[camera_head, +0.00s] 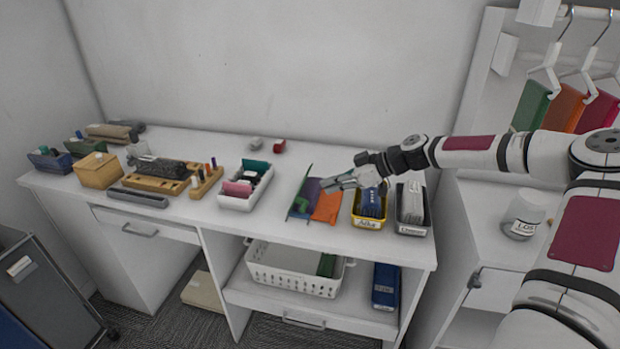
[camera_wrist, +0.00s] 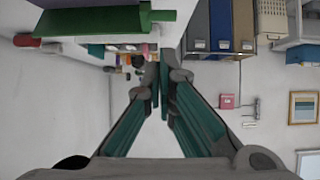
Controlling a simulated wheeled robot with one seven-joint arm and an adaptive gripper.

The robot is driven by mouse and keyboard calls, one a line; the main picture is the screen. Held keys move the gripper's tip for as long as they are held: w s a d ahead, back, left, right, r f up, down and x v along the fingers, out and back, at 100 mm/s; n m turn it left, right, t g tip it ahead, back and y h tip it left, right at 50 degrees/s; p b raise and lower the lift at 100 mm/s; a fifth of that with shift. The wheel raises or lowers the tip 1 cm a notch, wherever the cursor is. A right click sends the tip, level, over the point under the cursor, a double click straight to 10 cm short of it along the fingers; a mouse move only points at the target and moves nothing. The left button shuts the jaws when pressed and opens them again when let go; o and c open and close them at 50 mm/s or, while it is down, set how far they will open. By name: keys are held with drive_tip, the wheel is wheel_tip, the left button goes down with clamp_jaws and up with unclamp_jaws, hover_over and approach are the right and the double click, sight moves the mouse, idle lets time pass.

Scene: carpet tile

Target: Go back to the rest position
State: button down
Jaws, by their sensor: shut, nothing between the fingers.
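My gripper (camera_head: 328,185) is shut and empty in the head view, above the right half of the white desk. It points left, over orange and purple folded pieces (camera_head: 326,205). In the wrist view my gripper's fingers (camera_wrist: 158,88) come together in the middle of the picture with nothing between them. My white arm with dark red panels reaches in from the right edge of the head view.
A yellow bin (camera_head: 370,217) and a grey bin (camera_head: 412,226) stand below and right of my gripper. A white tray (camera_head: 246,187) and wooden holders stand to the left. A shelf unit with hanging coloured pieces (camera_head: 566,108) and a labelled jar (camera_head: 524,214) are at right.

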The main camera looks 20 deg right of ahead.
drive_tip(key=s+a+r+g+h, duration=0.1)
drive_tip(key=s+a+g+h, duration=0.45)
drive_tip(key=s+a, duration=0.4)
drive_tip(key=s+a+r+m+t+h, duration=0.1)
drive_tip(key=s+r+m, duration=0.4)
drive_tip(key=s+r, duration=0.5)
drive_tip(key=s+a+r+m+t+h, duration=0.2)
drive_tip(key=s+r+m, duration=0.3)
drive_tip(key=s+r, duration=0.5)
drive_tip(key=s+t+h, duration=0.1)
drive_tip(key=s, duration=0.4)
drive_tip(key=shift+s+a+r+m, duration=0.15)
drive_tip(key=shift+a+r+m, duration=0.1)
drive_tip(key=shift+m, duration=0.15)
